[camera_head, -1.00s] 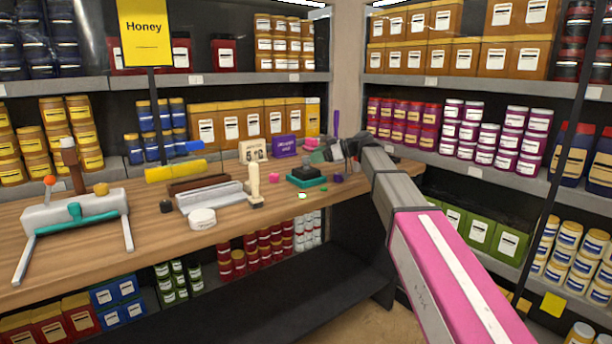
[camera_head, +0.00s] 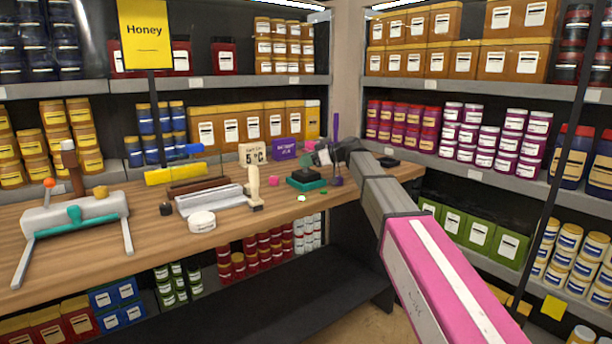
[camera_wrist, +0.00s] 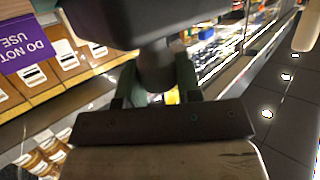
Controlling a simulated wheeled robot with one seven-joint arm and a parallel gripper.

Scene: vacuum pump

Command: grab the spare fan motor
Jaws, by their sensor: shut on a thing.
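The spare fan motor is most likely the dark grey block (camera_wrist: 140,18) with a thick round neck that fills the upper middle of the wrist view. My gripper (camera_wrist: 158,88) is shut on it, with a greenish finger on each side of the neck. In the head view my gripper (camera_head: 325,154) is above the back right of the wooden bench, up and to the right of a teal block (camera_head: 306,182) with a dark top. The held part is too small to make out clearly there.
The bench (camera_head: 150,240) holds a white and teal device (camera_head: 75,218), a grey metal tray (camera_head: 210,198), a white puck (camera_head: 202,221), a purple sign (camera_head: 287,150) and small coloured bits. A flat black object (camera_head: 388,161) lies right of my arm. Stocked shelves stand behind and right.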

